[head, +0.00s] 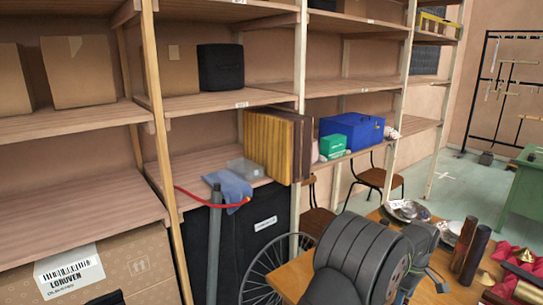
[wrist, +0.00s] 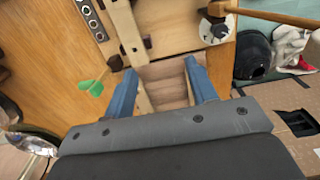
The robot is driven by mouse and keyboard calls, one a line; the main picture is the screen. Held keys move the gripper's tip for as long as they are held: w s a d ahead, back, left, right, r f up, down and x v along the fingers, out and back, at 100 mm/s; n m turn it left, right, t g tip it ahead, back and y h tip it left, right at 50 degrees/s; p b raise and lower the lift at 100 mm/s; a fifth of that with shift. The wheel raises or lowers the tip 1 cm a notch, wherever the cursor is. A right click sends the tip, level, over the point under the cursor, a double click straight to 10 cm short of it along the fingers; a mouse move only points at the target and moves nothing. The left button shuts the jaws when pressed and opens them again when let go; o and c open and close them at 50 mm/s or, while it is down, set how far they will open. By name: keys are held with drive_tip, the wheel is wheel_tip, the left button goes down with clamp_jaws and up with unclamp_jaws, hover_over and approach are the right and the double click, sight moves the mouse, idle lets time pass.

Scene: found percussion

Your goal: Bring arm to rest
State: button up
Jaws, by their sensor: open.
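My gripper (wrist: 162,72) shows in the wrist view with its two blue fingers spread apart. Nothing is clamped between them. A pale wooden surface shows in the gap, with wooden bars at the left finger; I cannot tell whether they touch. In the head view a large dark grey ribbed part of my arm fills the lower middle, over the near edge of a wooden table (head: 296,277). My fingers cannot be made out in that view.
Metal dishes (head: 407,210), brass pieces and red cloth (head: 510,262) crowd the table at right. Wooden shelves (head: 75,115) with boxes stand behind. A wire wheel (head: 262,278) is left of my arm. The wrist view shows a green piece (wrist: 90,88) and a cardboard box (wrist: 290,108).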

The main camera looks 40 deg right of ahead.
drive_tip(key=w+f, duration=0.2)
drive_tip(key=w, duration=0.3)
drive_tip(key=w+d+f, duration=0.1)
drive_tip(key=w+f, duration=0.2)
drive_tip(key=w, duration=0.2)
drive_tip(key=w+f, duration=0.2)
drive_tip(key=w, duration=0.4)
drive_tip(key=shift+d+f, duration=0.4)
drive_tip(key=shift+s+f, duration=0.15)
drive_tip(key=shift+f, duration=1.15)
drive_tip(key=shift+c, duration=0.4)
